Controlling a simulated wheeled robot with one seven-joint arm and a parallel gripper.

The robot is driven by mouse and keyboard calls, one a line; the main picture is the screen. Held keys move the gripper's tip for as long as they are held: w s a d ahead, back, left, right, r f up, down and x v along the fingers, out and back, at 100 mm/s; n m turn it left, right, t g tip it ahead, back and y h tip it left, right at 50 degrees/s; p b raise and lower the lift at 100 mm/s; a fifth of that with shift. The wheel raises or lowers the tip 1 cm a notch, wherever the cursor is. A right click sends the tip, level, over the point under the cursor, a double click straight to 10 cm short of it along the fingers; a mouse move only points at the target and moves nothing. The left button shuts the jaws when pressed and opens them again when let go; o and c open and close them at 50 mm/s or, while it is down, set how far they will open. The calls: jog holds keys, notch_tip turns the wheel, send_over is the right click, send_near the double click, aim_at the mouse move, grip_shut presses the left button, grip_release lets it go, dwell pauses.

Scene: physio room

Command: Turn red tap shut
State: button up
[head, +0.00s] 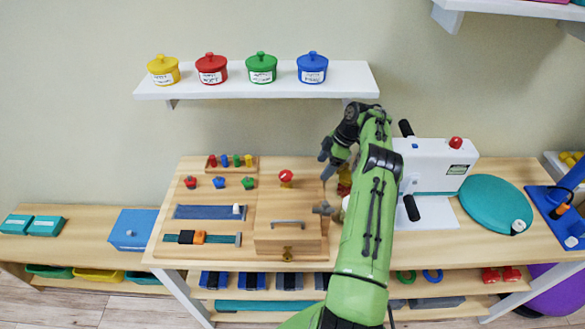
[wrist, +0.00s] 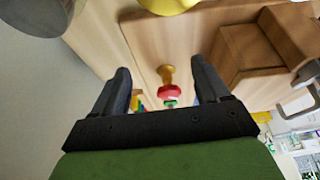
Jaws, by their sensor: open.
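The red tap (head: 286,176) stands on the wooden board, just behind the lidded wooden box. In the wrist view its red handle (wrist: 170,91) shows on a brass-coloured stem, between my two fingers and apart from both. My gripper (head: 324,157) is in the head view to the right of the tap, pointing down and left. In the wrist view my gripper (wrist: 160,78) is open with nothing held. How far the handle is turned cannot be told.
The wooden box (head: 287,238) with a grey handle stands in front of the tap. Coloured pegs (head: 230,161) and small knobs (head: 219,182) lie left. A grey fitting (head: 325,208) and a white machine (head: 437,165) stand right. Lidded pots (head: 261,68) sit on the shelf above.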

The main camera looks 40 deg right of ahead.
send_near(286, 174)
jog(key=x, duration=0.5)
jog(key=shift+f, duration=0.2)
jog(key=x, duration=0.2)
jog(key=shift+w+a+f, duration=0.15)
jog(key=shift+a+f, duration=0.05)
jog(key=shift+a, duration=0.05)
jog(key=shift+f, duration=0.35)
jog(key=c, duration=1)
jog(key=shift+c, duration=0.2)
jog(key=shift+m, duration=0.3)
